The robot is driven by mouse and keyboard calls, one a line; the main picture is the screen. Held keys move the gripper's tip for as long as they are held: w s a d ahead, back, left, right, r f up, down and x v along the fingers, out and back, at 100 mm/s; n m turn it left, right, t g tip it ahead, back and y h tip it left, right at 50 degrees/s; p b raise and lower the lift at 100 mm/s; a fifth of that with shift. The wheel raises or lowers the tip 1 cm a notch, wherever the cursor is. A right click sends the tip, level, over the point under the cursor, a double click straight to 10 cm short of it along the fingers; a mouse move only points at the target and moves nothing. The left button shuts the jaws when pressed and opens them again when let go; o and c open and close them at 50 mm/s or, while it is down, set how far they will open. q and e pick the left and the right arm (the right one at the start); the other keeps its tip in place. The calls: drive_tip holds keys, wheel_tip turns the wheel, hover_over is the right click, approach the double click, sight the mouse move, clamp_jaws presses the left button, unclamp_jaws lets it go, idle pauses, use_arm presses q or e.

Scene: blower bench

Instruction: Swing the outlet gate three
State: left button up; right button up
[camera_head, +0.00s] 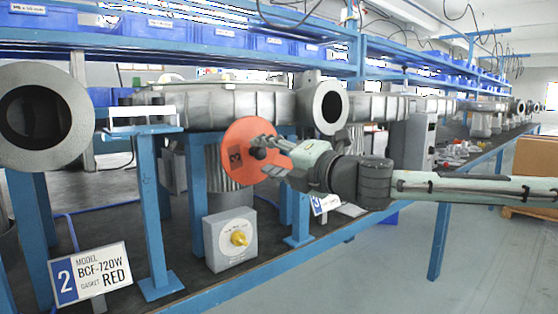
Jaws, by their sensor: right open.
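Outlet gate three is an orange round disc (240,136) marked with a 3, standing in the middle of the head view. It hangs to the lower left of a grey round outlet flange (328,84), whose dark bore shows uncovered. A dark round knob (259,153) sits on the disc's face. My right gripper (268,155) comes in from the right, its fingers open right at the knob. I cannot tell whether they touch it. The gripper hides the right edge of the disc. My left gripper is not in view.
A second grey outlet (84,118) stands at the far left above a sign reading 2, BCF-720W, RED (92,275). Blue posts (157,215) rise from the bench. Blue bins (152,27) line the shelf above.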

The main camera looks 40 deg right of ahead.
drive_tip(key=s, duration=0.7)
drive_tip(key=shift+d, duration=0.3)
drive_tip(key=shift+f, duration=0.1)
